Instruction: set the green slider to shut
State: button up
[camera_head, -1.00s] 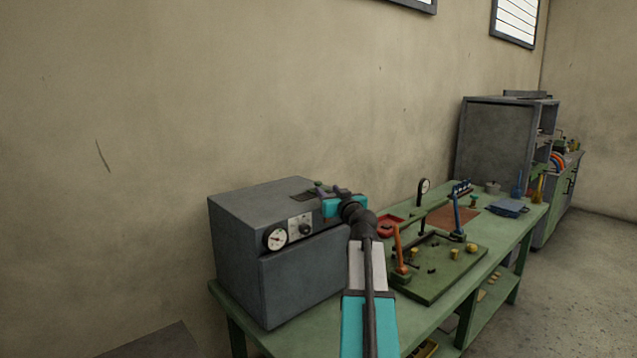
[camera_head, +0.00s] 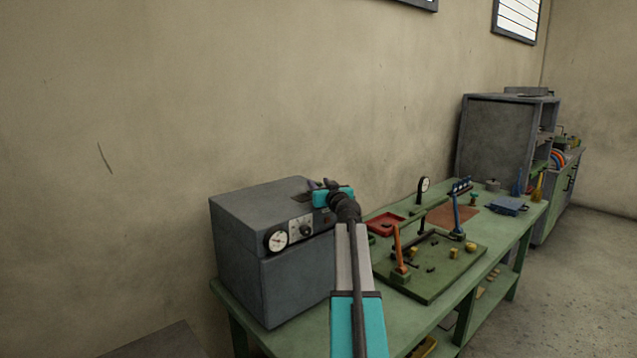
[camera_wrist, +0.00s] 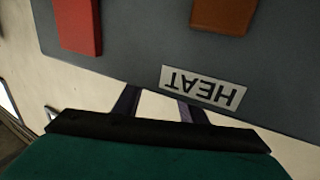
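I cannot make out a green slider in either view. A grey box-shaped machine (camera_head: 285,275) stands at the near left end of the bench, with a round gauge (camera_head: 277,241) and a knob plate (camera_head: 300,229) on its front. My gripper (camera_head: 321,184) is over the top right edge of this machine and hides part of its top. In the wrist view, my gripper's two fingers (camera_wrist: 159,97) are apart with nothing between them. Beyond them is a grey surface with an upside-down HEAT label (camera_wrist: 203,87), a red block (camera_wrist: 78,26) and an orange-brown block (camera_wrist: 222,14).
The green bench (camera_head: 403,331) carries a green board with an orange lever (camera_head: 398,246) and a blue lever (camera_head: 457,212). A red tray (camera_head: 386,224) lies behind the board. A grey cabinet (camera_head: 491,152) stands at the far end. The wall is close behind the machine.

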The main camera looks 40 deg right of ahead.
jog(key=shift+w+d, duration=0.35)
jog(key=shift+w, duration=0.3)
grip_shut()
